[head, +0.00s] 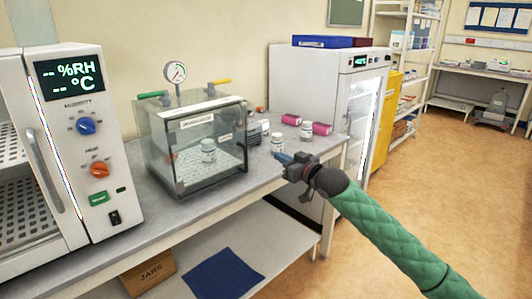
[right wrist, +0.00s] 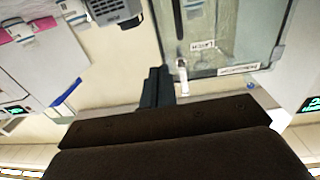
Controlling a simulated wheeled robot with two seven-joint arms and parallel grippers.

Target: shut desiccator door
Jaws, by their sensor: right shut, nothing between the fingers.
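The desiccator (head: 176,165) is a clear glass box on the grey bench, with a round gauge (head: 175,72) above it. A white-lidded jar (head: 208,151) stands inside on a perforated shelf. Its glass front with the latch label (head: 225,138) faces the bench front; I cannot tell whether the door is fully closed. In the right wrist view the glass box (right wrist: 235,30) appears upside down, with a pale handle (right wrist: 182,74) near the fingers. My right gripper (head: 284,158) is shut and empty, right of the desiccator and apart from it. My left gripper is out of view.
A white humidity oven (head: 90,150) stands left of the desiccator. Small jars (head: 278,143), pink boxes (head: 322,128) and a grey device (head: 261,130) lie behind my right gripper. A white glass-door cabinet (head: 310,80) stands beyond. The bench front edge (head: 150,232) is clear.

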